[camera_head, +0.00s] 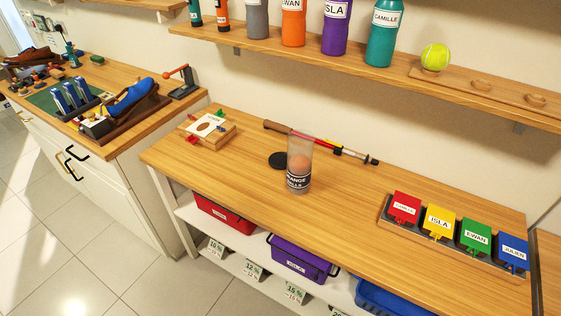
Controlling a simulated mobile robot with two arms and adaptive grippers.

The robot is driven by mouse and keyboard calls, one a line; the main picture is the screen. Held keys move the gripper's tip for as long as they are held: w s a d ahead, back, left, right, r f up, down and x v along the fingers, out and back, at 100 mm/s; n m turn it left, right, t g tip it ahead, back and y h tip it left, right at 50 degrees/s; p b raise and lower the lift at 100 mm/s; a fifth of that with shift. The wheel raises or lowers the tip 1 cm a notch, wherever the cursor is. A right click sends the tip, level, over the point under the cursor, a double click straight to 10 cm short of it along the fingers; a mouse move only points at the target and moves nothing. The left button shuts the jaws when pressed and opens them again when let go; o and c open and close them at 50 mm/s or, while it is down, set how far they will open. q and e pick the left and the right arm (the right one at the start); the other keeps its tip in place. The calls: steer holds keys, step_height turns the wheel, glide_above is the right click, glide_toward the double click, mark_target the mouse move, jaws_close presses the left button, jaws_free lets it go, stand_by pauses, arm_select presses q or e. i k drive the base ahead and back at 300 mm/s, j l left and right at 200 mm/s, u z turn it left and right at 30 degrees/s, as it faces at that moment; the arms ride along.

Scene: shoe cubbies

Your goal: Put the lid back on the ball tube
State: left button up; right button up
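A clear ball tube (300,150) stands upright near the middle of the wooden table (235,193). Its dark label has white lettering that ends in "ANGE" and "LLS", and something orange shows inside. Its top appears uncovered. A flat dark round disc (277,160), which looks like the lid, lies on the table just left of the tube; I cannot tell whether it touches the tube's base. Neither of my grippers is in view.
Behind the tube lies a long tool with a brown handle (277,127) and a red and black shaft (345,152). A wooden board (208,126) sits at left, a rack with coloured name tags (440,221) at right. A bottle shelf (330,58) overhangs the back.

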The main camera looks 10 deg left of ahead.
mark_target(300, 144)
steer(key=i+j+z, duration=0.15)
steer(key=j, duration=0.35)
steer(key=i+j+z, duration=0.15)
steer(key=j, duration=0.35)
steer(key=i+j+z, duration=0.15)
steer(key=j, duration=0.35)
steer(key=i+j+z, duration=0.15)
steer(key=j, duration=0.4)
steer(key=k, duration=0.05)
